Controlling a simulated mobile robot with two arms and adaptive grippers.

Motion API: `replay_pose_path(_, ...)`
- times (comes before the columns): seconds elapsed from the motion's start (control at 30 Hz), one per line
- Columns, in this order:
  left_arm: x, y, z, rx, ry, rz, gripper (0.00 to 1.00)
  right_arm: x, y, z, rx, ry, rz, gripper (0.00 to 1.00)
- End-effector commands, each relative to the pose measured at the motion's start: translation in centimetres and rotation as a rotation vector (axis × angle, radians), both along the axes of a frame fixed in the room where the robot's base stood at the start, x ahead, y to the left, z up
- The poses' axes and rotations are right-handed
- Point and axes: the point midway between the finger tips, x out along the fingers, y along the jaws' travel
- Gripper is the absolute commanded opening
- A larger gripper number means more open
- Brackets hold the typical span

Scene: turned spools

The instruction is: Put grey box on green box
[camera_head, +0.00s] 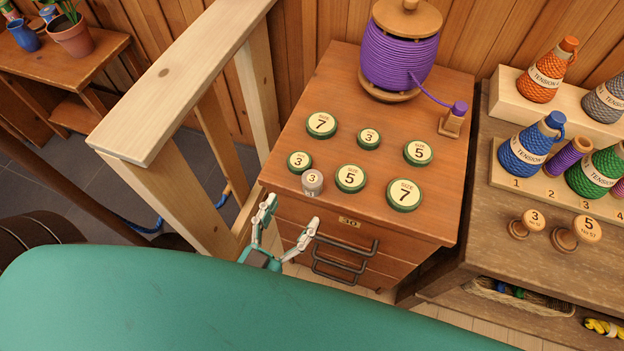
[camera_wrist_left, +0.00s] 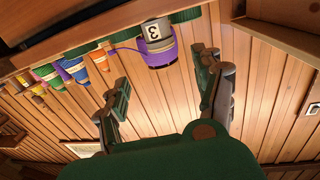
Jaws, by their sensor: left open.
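The grey box (camera_head: 312,182) looks like a small upright cylinder marked 3. It stands near the front edge of the wooden cabinet top, just in front of a small green-rimmed round box (camera_head: 299,161) marked 3. Another small green box (camera_head: 368,138) marked 3 sits farther back. Larger green boxes marked 5 (camera_head: 350,178) and 7 (camera_head: 404,194) stand to the right. My left gripper (camera_head: 292,213) is open and empty, in front of the cabinet and short of the grey box. The left wrist view shows the grey box (camera_wrist_left: 154,31) beyond the parted fingers (camera_wrist_left: 163,75). My right gripper is out of view.
A large purple spool (camera_head: 400,55) stands at the cabinet's back. A wooden rail (camera_head: 180,85) runs along the left. Drawers with dark handles (camera_head: 345,262) are below the gripper's right. A bench with cones and knobs (camera_head: 545,205) stands at the right.

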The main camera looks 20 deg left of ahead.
Motion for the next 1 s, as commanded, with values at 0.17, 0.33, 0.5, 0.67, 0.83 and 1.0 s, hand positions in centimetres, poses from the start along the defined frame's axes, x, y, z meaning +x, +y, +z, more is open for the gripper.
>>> replay_pose_path(0.17, 2.8, -0.4, 0.1, 0.000, -0.001, 0.002, 0.68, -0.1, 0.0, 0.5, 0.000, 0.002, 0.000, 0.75)
replay_pose_path(0.33, 3.8, -0.6, -0.1, 0.001, 0.001, 0.000, 0.68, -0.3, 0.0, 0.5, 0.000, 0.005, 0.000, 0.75)
replay_pose_path(0.5, 6.0, -0.6, -0.6, 0.000, -0.002, 0.001, 0.68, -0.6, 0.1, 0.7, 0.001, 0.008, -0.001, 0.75)
replay_pose_path(0.67, 8.1, -0.8, -0.8, 0.000, -0.001, 0.002, 0.68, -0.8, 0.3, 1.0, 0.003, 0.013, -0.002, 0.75)
replay_pose_path(0.83, 8.8, -0.9, -0.9, 0.001, 0.002, 0.000, 0.68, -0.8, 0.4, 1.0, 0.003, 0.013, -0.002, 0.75)
replay_pose_path(1.0, 8.7, -0.9, -1.0, 0.001, 0.002, 0.000, 0.66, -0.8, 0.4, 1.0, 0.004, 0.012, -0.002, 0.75)
